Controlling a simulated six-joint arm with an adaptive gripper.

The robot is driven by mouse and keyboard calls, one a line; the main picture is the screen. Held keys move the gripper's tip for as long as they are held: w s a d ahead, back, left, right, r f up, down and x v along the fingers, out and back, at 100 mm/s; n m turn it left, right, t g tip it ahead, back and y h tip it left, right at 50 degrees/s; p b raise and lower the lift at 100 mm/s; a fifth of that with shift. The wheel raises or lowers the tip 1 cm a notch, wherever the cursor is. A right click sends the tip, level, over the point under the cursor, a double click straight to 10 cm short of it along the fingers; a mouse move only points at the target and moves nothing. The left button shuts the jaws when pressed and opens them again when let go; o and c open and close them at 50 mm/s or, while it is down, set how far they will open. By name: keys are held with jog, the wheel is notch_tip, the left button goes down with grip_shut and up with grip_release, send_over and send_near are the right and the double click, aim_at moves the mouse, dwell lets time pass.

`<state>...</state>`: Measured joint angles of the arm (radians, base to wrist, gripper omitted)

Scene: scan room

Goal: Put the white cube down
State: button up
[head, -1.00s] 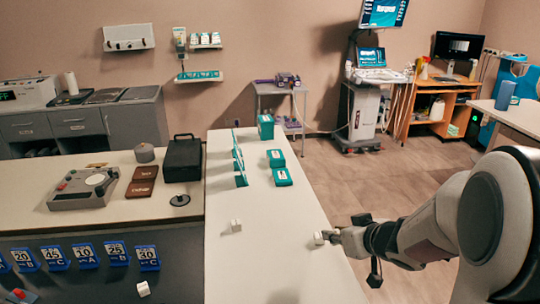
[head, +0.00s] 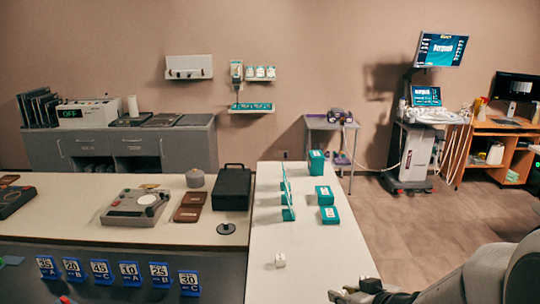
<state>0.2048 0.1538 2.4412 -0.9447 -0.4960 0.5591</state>
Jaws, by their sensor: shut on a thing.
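My gripper (head: 345,294) is at the bottom edge of the head view, over the front right part of the white table (head: 310,262). It is shut on a white cube (head: 334,296), which shows only as a small pale patch at the fingertips. I cannot tell whether this cube touches the table. Another white cube (head: 280,260) stands on the table to the left of my gripper and a little farther back, apart from it.
Teal boxes (head: 330,215) and a teal upright rack (head: 287,200) stand farther back on the table. A black case (head: 233,188) and a grey device (head: 137,207) are on the left counter. Blue number signs (head: 100,270) line its front. The tabletop around the standing cube is clear.

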dwell(0.7)
jog(key=shift+a+r, duration=0.25)
jog(key=shift+a, duration=0.3)
jog(key=w+a+f+n+g+y, duration=0.1)
jog(key=w+a+f, duration=0.1)
jog(key=a, duration=0.6)
jog(key=w+a+f+n+y, duration=0.1)
jog(key=w+a+n, duration=0.15)
jog(key=a, duration=0.55)
jog(key=w+a+f+n+g+y, duration=0.1)
jog(key=w+a+f+y, duration=0.15)
jog(key=a, duration=0.55)
jog(key=a+f+n, duration=0.1)
jog(key=a+f, duration=0.1)
jog(key=a, duration=4.1)
jog(key=shift+s+a+f+g, duration=0.15)
jog(key=shift+a+f+g, duration=0.25)
jog(key=shift+n, duration=0.25)
jog(key=shift+f, duration=2.95)
